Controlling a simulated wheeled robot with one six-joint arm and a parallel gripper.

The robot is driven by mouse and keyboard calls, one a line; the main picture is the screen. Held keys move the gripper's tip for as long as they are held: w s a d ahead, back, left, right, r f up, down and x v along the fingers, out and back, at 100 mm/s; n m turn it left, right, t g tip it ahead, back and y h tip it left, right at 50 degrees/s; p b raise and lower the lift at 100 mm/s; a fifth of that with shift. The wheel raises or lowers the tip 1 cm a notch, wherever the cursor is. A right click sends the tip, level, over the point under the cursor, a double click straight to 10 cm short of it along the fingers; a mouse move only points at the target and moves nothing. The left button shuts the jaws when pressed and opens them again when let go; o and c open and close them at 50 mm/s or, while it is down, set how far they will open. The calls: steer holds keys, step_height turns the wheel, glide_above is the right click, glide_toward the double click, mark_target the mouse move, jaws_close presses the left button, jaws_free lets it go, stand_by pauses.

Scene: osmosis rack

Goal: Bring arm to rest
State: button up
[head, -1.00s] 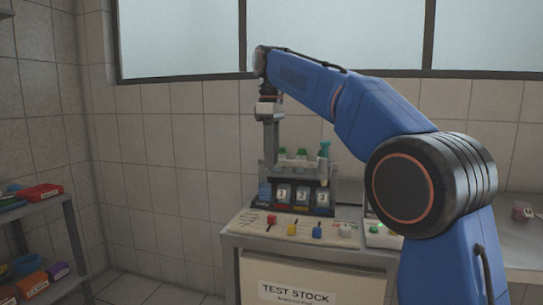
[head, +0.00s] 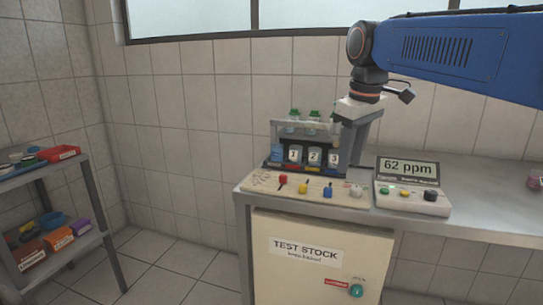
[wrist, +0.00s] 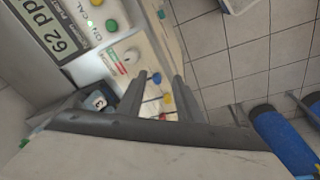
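My blue arm comes in from the upper right in the head view, and my gripper (head: 347,166) hangs down from it. It is at the right end of the osmosis rack (head: 275,128), in front of or beside it; the depth is hard to judge. In the wrist view my gripper (wrist: 158,82) has its two fingers apart, with nothing held between them. The rack holds green-capped tubes (head: 294,115) above cups numbered 1, 2 and 3 (head: 315,157). My gripper partly hides the rack's right end.
A panel (head: 250,187) with red, yellow, blue and white knobs lies before the rack. A meter (head: 408,167) reading 62 ppm stands to its right. Below is the TEST STOCK cabinet (head: 320,275). A shelf (head: 95,215) with coloured boxes stands left. The counter right of the meter is mostly clear.

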steer(key=s+d+f+m+t, duration=0.1)
steer(key=s+d+f+m, duration=0.3)
steer(key=s+f, duration=0.7)
steer(key=s+d+f+m+t, duration=0.1)
steer(key=s+d+f+m, duration=0.3)
steer(key=s+f, duration=0.7)
step_height(320, 180, down, 3)
steer(key=shift+s+d+f+t, duration=0.15)
steer(key=shift+s+d+t, duration=0.2)
steer(key=shift+d, duration=0.8)
